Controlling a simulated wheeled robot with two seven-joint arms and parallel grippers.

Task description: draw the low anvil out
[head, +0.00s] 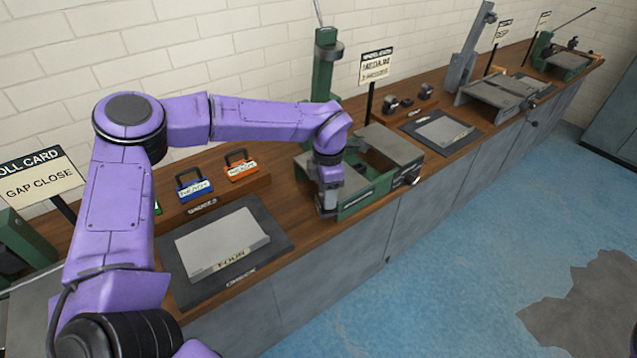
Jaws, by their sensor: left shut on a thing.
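My left gripper (328,203) points down at the front left of a green press (368,197) on the bench. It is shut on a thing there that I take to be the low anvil. The gripper and arm hide most of what is held, so I cannot tell how far out it sits. The press has a grey flat top plate (393,146) at the right and a green upright column (325,68) at the back. My right gripper is not in view.
A grey plate marked FOUR (222,243) lies on a dark mat left of the gripper. More machines line the wooden bench to the right. The blue floor in front is clear.

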